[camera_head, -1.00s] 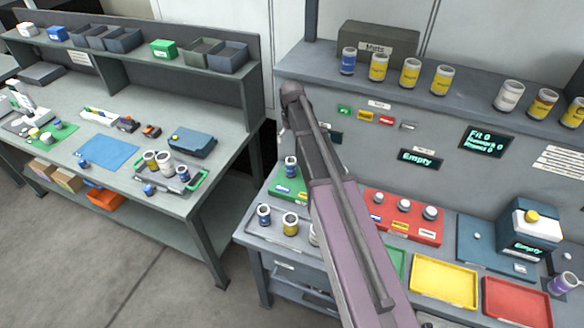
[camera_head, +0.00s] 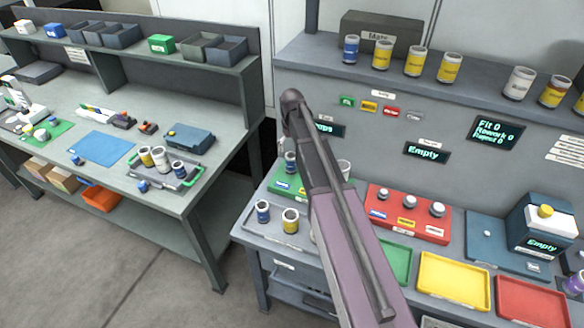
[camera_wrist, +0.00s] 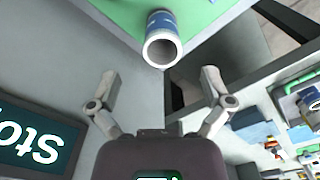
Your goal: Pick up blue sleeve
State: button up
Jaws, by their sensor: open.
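A blue-and-white hollow sleeve (camera_wrist: 162,38) is at the top middle of the wrist view, its open end facing me, on a green surface (camera_wrist: 205,14). It appears to be the blue sleeve on the green board (camera_head: 284,186) in the head view (camera_head: 291,160). My gripper (camera_wrist: 160,75) is open and empty, its two fingers spread either side of and just short of the sleeve's near end. In the head view my arm hides the gripper. Another blue sleeve (camera_head: 263,211) stands on the grey tray beside a yellow one (camera_head: 290,220).
A red block (camera_head: 408,228) with several small pieces and yellow (camera_head: 454,282) and red (camera_head: 531,302) trays lie right of my arm. Several sleeves stand on the upper shelf. The left bench holds a tray of sleeves (camera_head: 190,174). A dark sign (camera_wrist: 38,143) is close at left in the wrist view.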

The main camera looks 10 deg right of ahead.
aim_at(291, 160)
jog(key=shift+f+b, duration=0.65)
jog(key=shift+f, duration=0.3)
jog(key=shift+f, duration=0.1)
jog(key=shift+w+a+f+b, duration=0.15)
jog(key=shift+f+b, duration=2.4)
jog(key=shift+b, duration=0.05)
grip_shut()
